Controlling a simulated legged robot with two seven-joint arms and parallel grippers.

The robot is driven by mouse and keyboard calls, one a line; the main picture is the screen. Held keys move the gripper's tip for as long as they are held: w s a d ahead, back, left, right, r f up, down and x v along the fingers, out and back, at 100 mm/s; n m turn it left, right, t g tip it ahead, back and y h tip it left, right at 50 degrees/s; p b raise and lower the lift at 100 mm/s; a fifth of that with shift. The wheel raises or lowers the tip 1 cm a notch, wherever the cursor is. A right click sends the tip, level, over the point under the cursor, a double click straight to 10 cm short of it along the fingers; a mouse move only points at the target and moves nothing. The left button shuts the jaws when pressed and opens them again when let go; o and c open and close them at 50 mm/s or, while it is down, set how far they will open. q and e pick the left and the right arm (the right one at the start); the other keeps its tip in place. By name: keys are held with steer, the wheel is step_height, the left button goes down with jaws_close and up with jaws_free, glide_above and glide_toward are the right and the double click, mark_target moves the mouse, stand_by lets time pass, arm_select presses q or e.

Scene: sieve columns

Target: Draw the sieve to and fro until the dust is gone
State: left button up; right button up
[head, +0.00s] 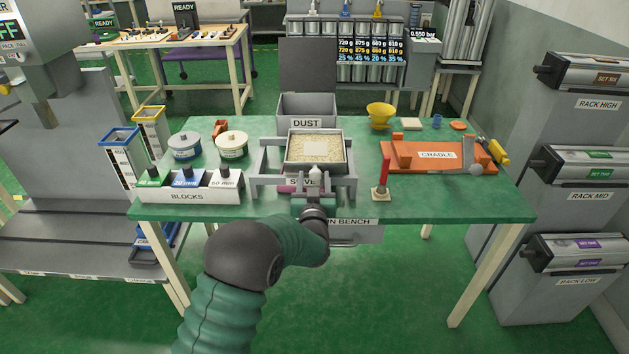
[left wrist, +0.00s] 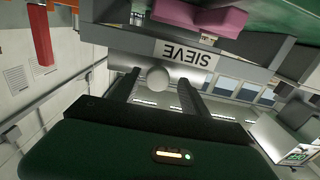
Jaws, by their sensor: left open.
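The sieve (head: 289,156) is a grey-framed tray of beige grains on a stand, with a paler square patch in the middle of the grains. Its labelled front (left wrist: 188,55) shows upside down in the left wrist view. A pale round knob (left wrist: 158,78) sticks out from that front. My left gripper (head: 313,190) is at the sieve's front; in the left wrist view its two fingers (left wrist: 158,90) are apart, one on each side of the knob, and I cannot tell whether they touch it. The grey DUST box (head: 306,124) stands behind the sieve. My right gripper is not in view.
On the green bench (head: 380,206), the BLOCKS rack (head: 190,197) and two round tins are left. A red-handled tool (head: 384,172) and the orange CRADLE (head: 435,154) are right. A pink piece (head: 290,188) lies by the sieve's front. A yellow funnel (head: 381,112) stands behind.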

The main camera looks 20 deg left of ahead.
arm_select(q)
steer(key=shift+d, duration=0.35)
steer(key=c, duration=0.8)
steer(key=shift+a, duration=0.2)
jaws_close()
